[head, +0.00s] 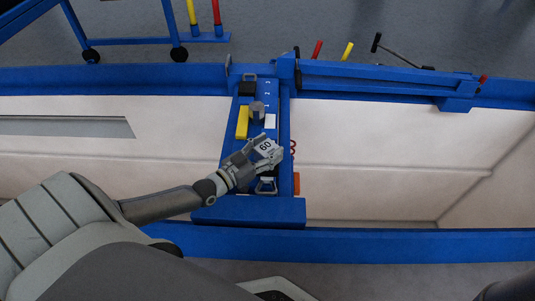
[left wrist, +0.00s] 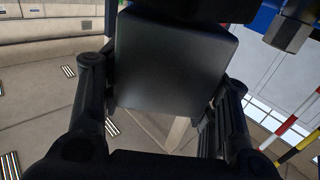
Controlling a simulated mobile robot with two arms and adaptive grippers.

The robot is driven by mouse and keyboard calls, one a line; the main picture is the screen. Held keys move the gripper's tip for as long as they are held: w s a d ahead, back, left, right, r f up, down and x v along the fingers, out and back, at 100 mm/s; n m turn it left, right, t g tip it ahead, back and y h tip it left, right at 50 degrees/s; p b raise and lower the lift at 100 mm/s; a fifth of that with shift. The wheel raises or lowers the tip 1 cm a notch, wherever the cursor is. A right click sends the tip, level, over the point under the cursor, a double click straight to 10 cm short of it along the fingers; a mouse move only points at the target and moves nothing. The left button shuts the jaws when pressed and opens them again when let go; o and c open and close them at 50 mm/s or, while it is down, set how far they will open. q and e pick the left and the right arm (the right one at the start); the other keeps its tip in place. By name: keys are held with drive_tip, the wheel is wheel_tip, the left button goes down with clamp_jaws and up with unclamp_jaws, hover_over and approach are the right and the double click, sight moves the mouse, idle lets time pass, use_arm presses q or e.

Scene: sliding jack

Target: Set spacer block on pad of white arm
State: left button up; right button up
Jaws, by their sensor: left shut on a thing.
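A spacer block (head: 266,148) with a pale face marked "60" is held in my left gripper (head: 261,152) above the blue carriage. In the left wrist view it is a dark square block (left wrist: 172,58) between the two fingers, which are shut on it. My right gripper is not in view.
The blue carriage (head: 262,211) spans two blue rails. A black block with a handle (head: 247,87) sits at its far end, and another handle (head: 266,186) shows near the gripper. A blue beam (head: 390,78) lies at the back right. A blue cart (head: 130,41) stands at the back left.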

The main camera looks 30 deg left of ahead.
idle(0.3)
use_arm(q)
drive_tip(key=shift+f, duration=0.2)
drive_tip(key=o, duration=1.3)
